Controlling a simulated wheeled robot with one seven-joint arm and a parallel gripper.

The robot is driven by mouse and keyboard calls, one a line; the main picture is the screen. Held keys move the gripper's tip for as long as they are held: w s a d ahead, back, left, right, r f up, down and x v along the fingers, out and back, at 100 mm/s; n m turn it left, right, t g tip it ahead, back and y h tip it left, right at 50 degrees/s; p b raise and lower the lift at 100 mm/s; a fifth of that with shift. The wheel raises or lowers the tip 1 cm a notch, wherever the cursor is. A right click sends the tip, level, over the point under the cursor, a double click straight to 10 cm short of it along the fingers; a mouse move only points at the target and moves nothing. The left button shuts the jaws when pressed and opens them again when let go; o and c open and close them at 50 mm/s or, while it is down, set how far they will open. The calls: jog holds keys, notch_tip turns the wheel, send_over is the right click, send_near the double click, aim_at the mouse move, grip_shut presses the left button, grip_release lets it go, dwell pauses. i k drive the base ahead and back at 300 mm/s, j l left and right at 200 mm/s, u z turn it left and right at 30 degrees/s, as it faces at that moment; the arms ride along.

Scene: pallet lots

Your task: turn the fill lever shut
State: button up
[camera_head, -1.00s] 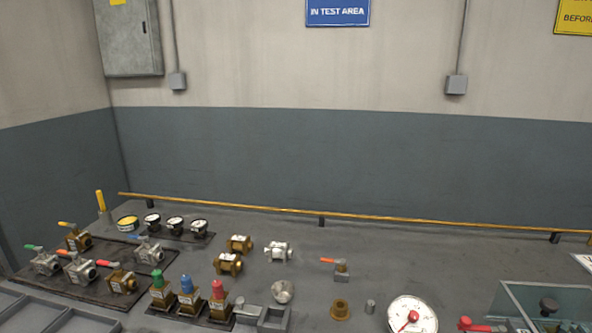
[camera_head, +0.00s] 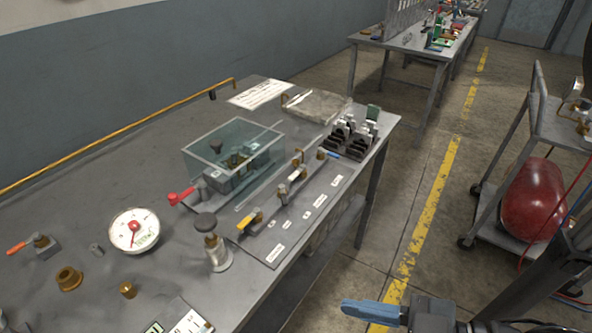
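A plate (camera_head: 303,217) with white labels lies along the bench's right side. It carries a row of small brass valves. The nearest valve has a yellow lever (camera_head: 245,219), and the far one has a blue lever (camera_head: 331,153). A red lever (camera_head: 181,196) sticks out to the left beside a clear box (camera_head: 228,165). The labels are too small to read, so I cannot tell which lever is the fill lever. My gripper (camera_head: 348,308) is at the bottom, right of the bench and over the floor, apart from every lever. Its blue fingers point left; their gap does not show.
A dial gauge (camera_head: 134,231), a capped metal fitting (camera_head: 214,245) and an orange-handled valve (camera_head: 38,246) stand on the bench (camera_head: 100,180). A cart (camera_head: 555,130) with a red tank (camera_head: 533,200) stands at right. The floor between is open.

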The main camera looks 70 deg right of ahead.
aim_at(321, 150)
jog(key=z, duration=1.25)
